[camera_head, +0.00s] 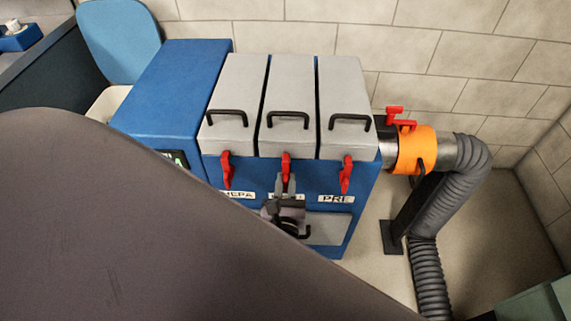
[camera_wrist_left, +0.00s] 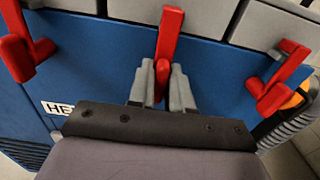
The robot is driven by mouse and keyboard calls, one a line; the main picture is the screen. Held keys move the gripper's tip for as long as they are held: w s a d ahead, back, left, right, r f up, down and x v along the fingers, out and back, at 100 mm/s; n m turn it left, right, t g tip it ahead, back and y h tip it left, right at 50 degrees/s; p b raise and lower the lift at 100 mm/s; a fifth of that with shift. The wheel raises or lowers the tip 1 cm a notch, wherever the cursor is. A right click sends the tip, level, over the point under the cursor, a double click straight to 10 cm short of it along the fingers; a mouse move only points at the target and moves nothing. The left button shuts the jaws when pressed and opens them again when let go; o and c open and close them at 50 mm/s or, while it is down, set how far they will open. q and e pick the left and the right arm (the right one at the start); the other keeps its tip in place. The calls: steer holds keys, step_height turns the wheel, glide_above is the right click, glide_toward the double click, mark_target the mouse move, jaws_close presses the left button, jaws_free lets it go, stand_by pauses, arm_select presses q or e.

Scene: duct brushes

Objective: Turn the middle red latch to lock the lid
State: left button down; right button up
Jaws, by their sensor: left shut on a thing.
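The middle red latch (camera_head: 286,162) is on the front of the blue machine, below the middle grey lid (camera_head: 289,95). Its upper arm stands upright and overlaps the lid's front edge; it also shows in the left wrist view (camera_wrist_left: 169,32). My left gripper (camera_head: 285,184) reaches it from below. In the left wrist view the two grey fingers (camera_wrist_left: 161,84) stand on either side of the latch's lower part and are shut on it. The fingers hide part of the latch. My right gripper is not in view.
Red latches sit left (camera_head: 227,170) and right (camera_head: 346,174) of the middle one, under their own grey lids with black handles. An orange collar (camera_head: 417,150) and grey hose (camera_head: 470,165) stand right. My large grey arm link covers the lower left of the head view.

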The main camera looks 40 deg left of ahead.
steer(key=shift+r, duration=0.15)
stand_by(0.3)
arm_select(q)
steer(key=c, duration=1.2)
jaws_free()
steer(key=shift+o, duration=0.2)
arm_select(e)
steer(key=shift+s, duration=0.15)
